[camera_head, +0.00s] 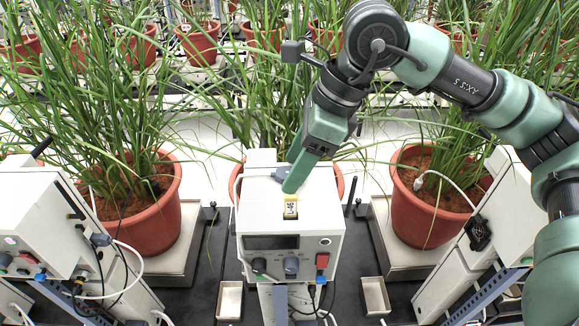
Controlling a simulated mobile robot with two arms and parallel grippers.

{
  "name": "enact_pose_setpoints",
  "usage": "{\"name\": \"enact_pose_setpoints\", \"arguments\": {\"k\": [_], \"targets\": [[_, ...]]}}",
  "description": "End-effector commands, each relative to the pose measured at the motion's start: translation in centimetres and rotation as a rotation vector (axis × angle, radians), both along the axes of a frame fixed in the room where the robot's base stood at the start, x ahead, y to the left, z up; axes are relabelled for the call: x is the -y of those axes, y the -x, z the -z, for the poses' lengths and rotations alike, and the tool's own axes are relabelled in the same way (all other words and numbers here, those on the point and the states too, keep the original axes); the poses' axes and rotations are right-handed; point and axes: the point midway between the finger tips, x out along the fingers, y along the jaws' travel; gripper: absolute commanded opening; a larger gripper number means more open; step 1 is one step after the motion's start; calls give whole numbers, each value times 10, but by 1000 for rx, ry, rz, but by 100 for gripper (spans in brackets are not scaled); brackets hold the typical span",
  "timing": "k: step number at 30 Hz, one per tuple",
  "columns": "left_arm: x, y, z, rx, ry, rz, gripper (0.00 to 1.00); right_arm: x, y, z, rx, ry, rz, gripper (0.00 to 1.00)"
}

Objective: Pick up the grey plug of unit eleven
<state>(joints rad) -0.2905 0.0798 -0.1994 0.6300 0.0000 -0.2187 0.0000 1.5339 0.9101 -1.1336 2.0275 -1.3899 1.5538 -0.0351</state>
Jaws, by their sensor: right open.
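A white unit box (290,222) stands in the middle, with a small yellow-edged label on its top; I cannot read the label surely as eleven. A grey plug-like piece (280,173) lies on the box top at the end of a pale cable, partly beside my gripper. Grey and dark connectors (291,266) and a red one (322,261) sit on the box front. My right gripper (293,184) is open and points down just above the box top, close beside the grey piece. Nothing shows between its fingers. My left gripper is out of view.
Potted grasses stand on pale scale plates at left (150,222) and right (421,205); another pot is behind the box. More white units flank left (38,215) and right (497,220). Small empty trays (230,300) and (375,296) lie in front. Cables hang around the boxes.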

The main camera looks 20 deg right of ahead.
Motion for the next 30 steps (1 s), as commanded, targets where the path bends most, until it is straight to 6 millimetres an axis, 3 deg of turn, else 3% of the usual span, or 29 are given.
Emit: {"name": "enact_pose_setpoints", "arguments": {"k": [5,12,23,30], "targets": [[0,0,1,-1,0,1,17,0,0,1,0,-1,1,55],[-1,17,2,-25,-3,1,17,0,0,1,0,-1,1,0],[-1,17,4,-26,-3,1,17,-1,-1,-3,1,-2,1,0],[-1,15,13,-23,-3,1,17,-1,-1,-31,4,-4,0,0]]}}
